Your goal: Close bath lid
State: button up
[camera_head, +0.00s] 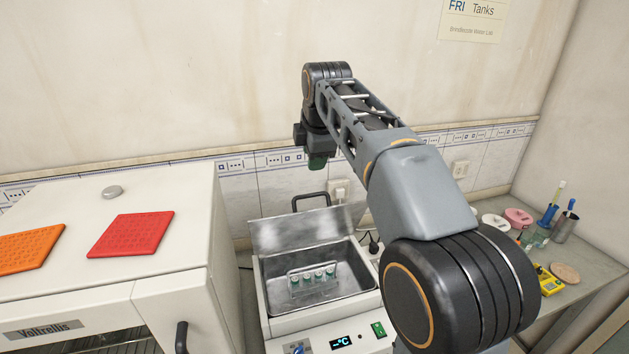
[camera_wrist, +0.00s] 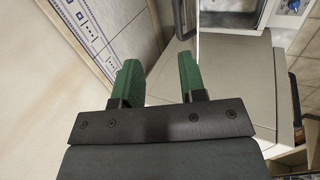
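The water bath (camera_head: 262,308) is a white box with a metal basin, in the lower middle of the head view. Its metal lid (camera_head: 290,231) stands raised and leaning back behind the basin, with a black loop handle (camera_head: 311,199) on its top edge. A wire rack (camera_head: 301,289) with several green-and-white capped vials sits inside the basin. My gripper (camera_head: 318,160) hangs above and behind the lid, apart from it. In the wrist view, my gripper's green fingers (camera_wrist: 159,72) are spread apart with nothing between them.
The wall is close behind the bath. A side bench (camera_head: 574,295) at right holds small items.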

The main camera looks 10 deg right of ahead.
aim_at(313, 195)
jog(key=w+f+g+b, duration=0.1)
jog(key=f, duration=0.6)
jog(key=w+f+g+b, duration=0.1)
jog(key=f, duration=0.2)
jog(key=shift+w+f+g+b, duration=0.3)
jog(key=shift+f+b, duration=0.05)
dwell(0.4)
grip_shut()
dwell(0.4)
